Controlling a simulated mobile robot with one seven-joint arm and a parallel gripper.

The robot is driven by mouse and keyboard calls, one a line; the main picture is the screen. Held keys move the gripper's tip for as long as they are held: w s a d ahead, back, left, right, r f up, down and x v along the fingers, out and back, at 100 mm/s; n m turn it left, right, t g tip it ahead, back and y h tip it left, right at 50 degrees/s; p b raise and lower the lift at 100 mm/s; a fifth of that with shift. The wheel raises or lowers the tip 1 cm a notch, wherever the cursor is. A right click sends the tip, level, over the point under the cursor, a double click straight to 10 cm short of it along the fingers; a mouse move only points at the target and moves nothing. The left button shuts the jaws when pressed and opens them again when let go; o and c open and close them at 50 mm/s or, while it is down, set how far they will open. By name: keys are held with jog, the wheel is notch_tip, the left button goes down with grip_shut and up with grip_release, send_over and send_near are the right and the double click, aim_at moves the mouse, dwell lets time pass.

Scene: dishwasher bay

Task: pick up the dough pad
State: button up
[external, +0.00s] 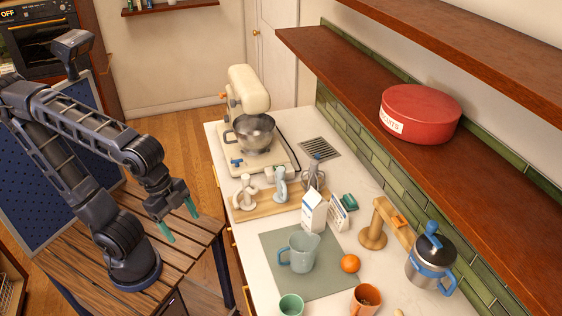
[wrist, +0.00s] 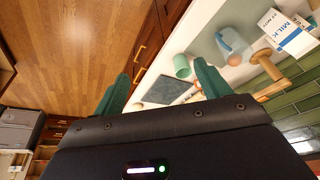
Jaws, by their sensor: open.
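A flat grey-green mat (external: 328,279), which looks like the dough pad, lies on the white counter. A pale blue jug (external: 299,254) stands on it and hides part of its surface. My gripper (external: 180,220) is open and empty, left of the counter and well apart from the mat, above the slatted wooden top. In the wrist view, its two green fingers (wrist: 162,70) are spread with nothing between them. The wrist view also shows a dark flat slab (wrist: 165,90) on the counter; I cannot tell what it is.
A milk carton (external: 313,212), an orange (external: 350,263), a green cup (external: 291,305) and an orange mug (external: 366,299) are around the mat. A stand mixer (external: 250,115) and a wooden board (external: 270,207) with attachments are farther back. A shelf (external: 430,160) overhangs the right side.

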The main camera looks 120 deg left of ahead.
jog(key=w+a+m+g+h, duration=0.1)
jog(key=w+a, duration=0.8)
jog(key=w, duration=0.2)
jog(key=w+a+m+g, duration=0.1)
jog(key=w+a+m, duration=0.1)
jog(key=w+a, duration=0.85)
jog(key=m+t+h, duration=0.1)
jog(key=m+h, duration=0.1)
jog(key=m, duration=0.3)
send_over(353, 200)
jog(key=s+a, duration=0.3)
notch_tip(353, 200, down, 21)
jog(key=x, duration=0.5)
jog(key=shift+w+f, duration=0.2)
jog(key=shift+d+x, duration=0.15)
jog(key=shift+x, duration=1.15)
jog(key=shift+d+x, duration=0.15)
jog(key=shift+x, duration=1.2)
jog(key=shift+w+r, duration=0.15)
jog(key=c, duration=1)
